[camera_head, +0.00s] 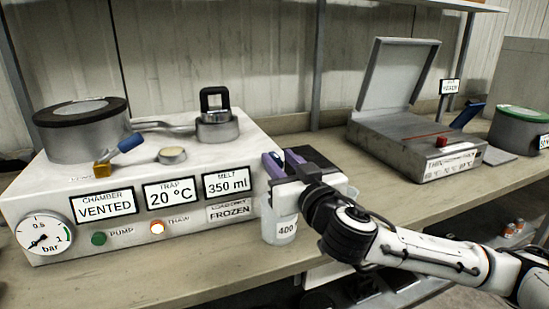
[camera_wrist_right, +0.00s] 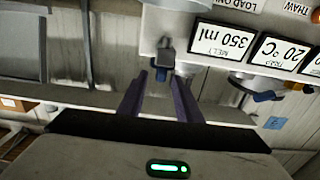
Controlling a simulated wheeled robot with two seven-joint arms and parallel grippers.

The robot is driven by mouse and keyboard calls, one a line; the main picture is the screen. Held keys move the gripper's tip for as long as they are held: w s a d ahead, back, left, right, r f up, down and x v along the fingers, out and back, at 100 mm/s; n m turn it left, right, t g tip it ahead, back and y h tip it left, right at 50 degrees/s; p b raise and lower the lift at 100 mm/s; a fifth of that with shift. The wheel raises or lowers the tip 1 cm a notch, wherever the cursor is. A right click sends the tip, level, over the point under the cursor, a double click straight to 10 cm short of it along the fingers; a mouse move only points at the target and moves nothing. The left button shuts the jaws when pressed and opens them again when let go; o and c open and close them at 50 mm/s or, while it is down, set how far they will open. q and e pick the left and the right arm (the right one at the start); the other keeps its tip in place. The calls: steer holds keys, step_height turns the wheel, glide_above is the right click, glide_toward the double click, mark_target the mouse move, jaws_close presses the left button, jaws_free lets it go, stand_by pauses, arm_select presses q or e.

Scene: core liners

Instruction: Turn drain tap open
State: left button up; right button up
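The drain tap (camera_wrist_right: 166,56) shows in the right wrist view as a small grey fitting with a dark blue part, on the white unit's side. My right gripper (camera_wrist_right: 160,77) is open, its two purple fingers on either side of the tap's blue part; I cannot tell whether they touch it. The white unit (camera_head: 172,247) reads VENTED, 20 °C, 350 ml and FROZEN. My left gripper is out of view.
A blue-handled brass valve (camera_head: 119,149), a lidded pot (camera_head: 84,137) and a black-handled flask top (camera_head: 216,124) are on the unit. A grey open-lidded box (camera_head: 403,140) stands on the bench right of my arm. Bare bench (camera_head: 325,137) lies between.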

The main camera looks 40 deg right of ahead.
mark_target(274, 154)
steer(key=shift+x, duration=1.25)
steer(key=shift+w, duration=0.5)
jaws_close()
steer(key=shift+d+f, duration=0.1)
